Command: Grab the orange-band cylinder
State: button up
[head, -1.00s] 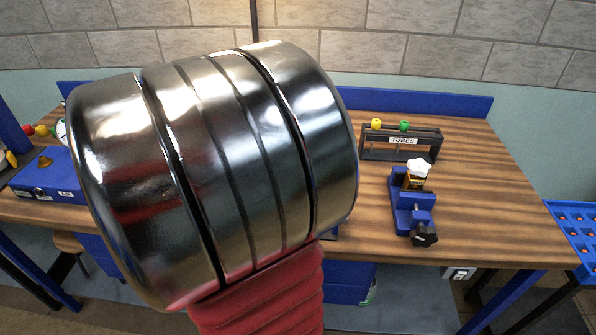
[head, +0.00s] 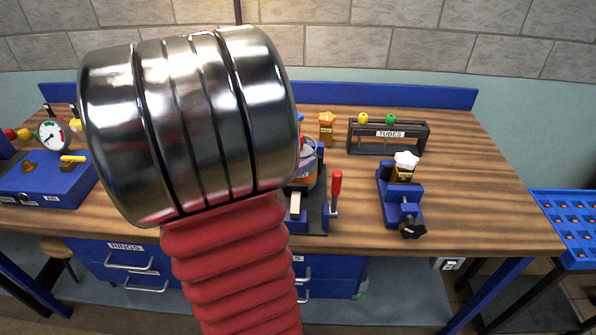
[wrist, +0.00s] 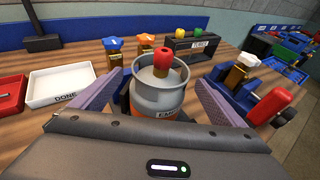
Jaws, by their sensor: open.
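The orange-band cylinder (wrist: 160,92) is a small grey gas bottle with a red valve on top, an orange band and a partly covered label. In the wrist view it stands upright between the two purple-padded fingers of my gripper (wrist: 160,84). The gripper is open, with a finger on either side; whether either pad touches the cylinder I cannot tell. The cylinder's lower part is hidden by the gripper body. In the head view the cylinder (head: 309,168) shows only partly beside my arm, which hides the gripper.
A clamp with a red handle (head: 335,188) stands just right of the cylinder. A black TUBES rack (head: 390,148) and a blue vise (head: 394,190) are further right. Orange-topped (wrist: 146,50) and blue-topped (wrist: 113,50) pieces stand behind. A white DONE tray (wrist: 62,86) lies left.

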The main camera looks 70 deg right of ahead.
jog(key=shift+x, duration=2.6)
jog(key=shift+c, duration=0.5)
jog(key=c, duration=2.1)
